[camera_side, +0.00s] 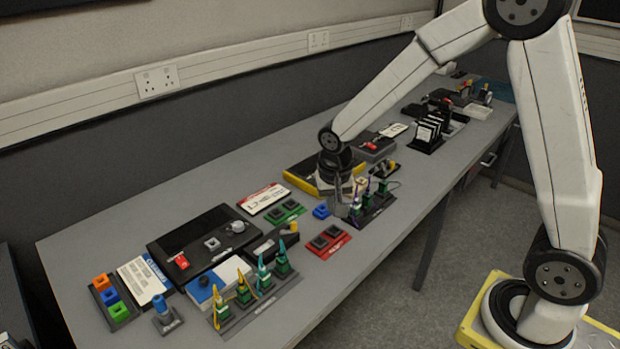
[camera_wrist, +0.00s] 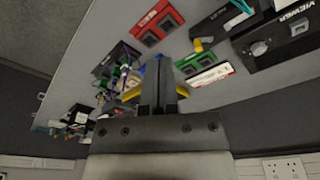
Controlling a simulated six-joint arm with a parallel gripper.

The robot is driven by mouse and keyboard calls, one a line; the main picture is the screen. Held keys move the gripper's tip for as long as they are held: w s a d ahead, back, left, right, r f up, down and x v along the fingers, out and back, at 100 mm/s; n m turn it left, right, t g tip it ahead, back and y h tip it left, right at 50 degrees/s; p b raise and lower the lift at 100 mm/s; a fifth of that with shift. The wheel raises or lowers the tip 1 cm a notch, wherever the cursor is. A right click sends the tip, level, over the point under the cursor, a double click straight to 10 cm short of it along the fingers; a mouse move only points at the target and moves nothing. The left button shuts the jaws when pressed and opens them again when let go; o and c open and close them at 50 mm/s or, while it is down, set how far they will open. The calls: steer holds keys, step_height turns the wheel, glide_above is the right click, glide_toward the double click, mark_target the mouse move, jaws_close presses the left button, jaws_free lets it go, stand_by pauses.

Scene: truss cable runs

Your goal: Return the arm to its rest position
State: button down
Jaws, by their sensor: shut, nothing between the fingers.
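My gripper (camera_side: 345,208) hangs low over the middle of the bench, pointing down, just left of a dark board (camera_side: 377,214) with green posts and purple cable. It also shows in the wrist view (camera_wrist: 165,62), where its two dark fingers lie together with nothing between them. From the side view I cannot tell whether a finger touches the board or its posts. My gripper hides part of the board's left end.
A green block (camera_side: 286,211), a blue block (camera_side: 321,211) and a red two-well block (camera_side: 328,242) lie close by. A second post board (camera_side: 254,298) stands at the front. A yellow-edged black tray (camera_side: 300,178) is behind my wrist. The bench's back left is clear.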

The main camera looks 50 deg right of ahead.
steer(key=s+a+n+t+y, duration=0.1)
steer(key=s+n, duration=0.6)
steer(key=s, duration=0.5)
steer(key=shift+a+r, duration=0.25)
steer(key=shift+r, duration=0.1)
steer(key=c, duration=0.9)
jaws_free()
steer(key=o, duration=0.4)
steer(key=shift+w, duration=0.15)
steer(key=shift+c, duration=0.2)
steer(key=n+g, duration=0.2)
steer(key=n, duration=0.4)
glide_above(294, 223)
steer(key=shift+w+f, duration=0.1)
steer(key=shift+f, duration=4.15)
steer(key=shift+f, duration=3.9)
